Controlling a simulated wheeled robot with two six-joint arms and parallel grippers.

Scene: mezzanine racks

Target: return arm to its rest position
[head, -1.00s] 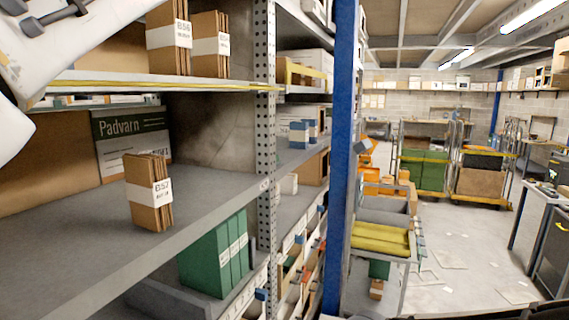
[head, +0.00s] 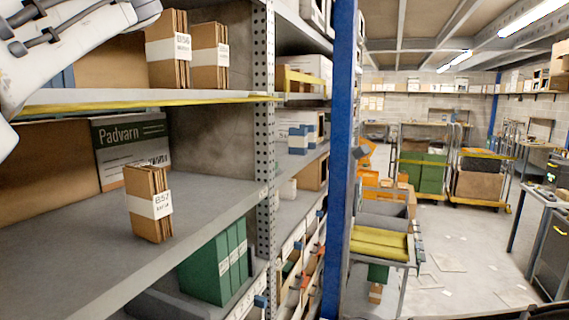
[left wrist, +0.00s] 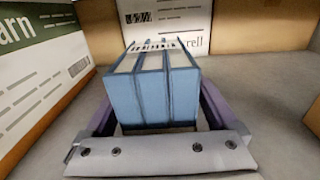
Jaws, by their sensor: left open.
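My left arm (head: 50,45) comes in at the top left of the head view, in front of the upper shelf (head: 120,97). In the left wrist view my left gripper (left wrist: 157,88) is open, with one purple finger on each side of a block of blue folders (left wrist: 152,92). The folders stand upright on a grey surface between the fingers. I cannot tell whether the fingers touch them. My right gripper is not in view.
Brown card bundles (head: 168,48) stand on the upper shelf near my arm. Another bundle (head: 148,203) and a Padvarn box (head: 130,150) are on the shelf below. A perforated post (head: 264,150) and a blue post (head: 341,160) stand right. The aisle floor (head: 455,265) has free room.

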